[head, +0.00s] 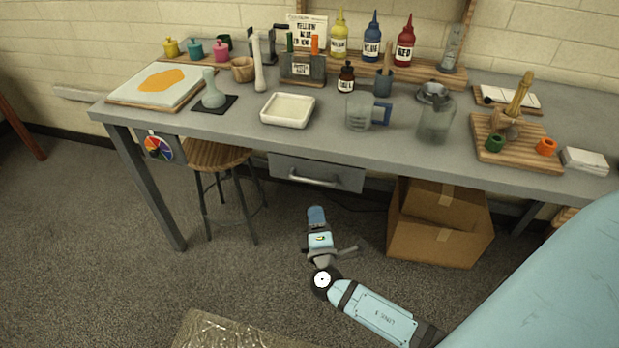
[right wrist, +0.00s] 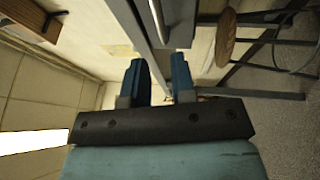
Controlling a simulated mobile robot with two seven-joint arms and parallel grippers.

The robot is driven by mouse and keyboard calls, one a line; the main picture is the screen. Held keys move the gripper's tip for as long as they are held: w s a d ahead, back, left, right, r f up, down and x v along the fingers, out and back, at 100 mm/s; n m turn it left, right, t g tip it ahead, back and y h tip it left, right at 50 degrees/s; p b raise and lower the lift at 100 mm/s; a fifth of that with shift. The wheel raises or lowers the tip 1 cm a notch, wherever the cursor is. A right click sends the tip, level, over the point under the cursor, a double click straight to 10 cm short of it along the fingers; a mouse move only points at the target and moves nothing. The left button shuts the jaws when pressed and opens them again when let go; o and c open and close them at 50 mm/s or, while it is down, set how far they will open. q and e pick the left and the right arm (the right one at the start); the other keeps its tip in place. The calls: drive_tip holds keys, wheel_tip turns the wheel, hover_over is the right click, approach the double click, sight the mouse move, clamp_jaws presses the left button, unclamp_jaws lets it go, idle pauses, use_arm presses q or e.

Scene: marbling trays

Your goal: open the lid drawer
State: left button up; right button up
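The lid drawer (head: 330,176) is a grey front under the middle of the table's front edge, and it looks closed. Its pale bar handle (head: 313,181) runs across the front; a metal bar that looks like this handle (right wrist: 157,18) shows at the top of the right wrist view. My right gripper (head: 316,212) is below the drawer in the head view, apart from the handle. In the right wrist view its two blue fingers (right wrist: 160,80) are spread with nothing between them. My left gripper is not in view.
A wooden stool (head: 216,155) stands left of the drawer; its seat shows in the right wrist view (right wrist: 227,36). The grey table (head: 235,130) carries bottles, a white tray (head: 288,110) and jugs.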

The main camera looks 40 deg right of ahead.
sight(310, 181)
drive_tip(key=x, duration=1.1)
drive_tip(key=shift+p, duration=0.35)
clamp_jaws()
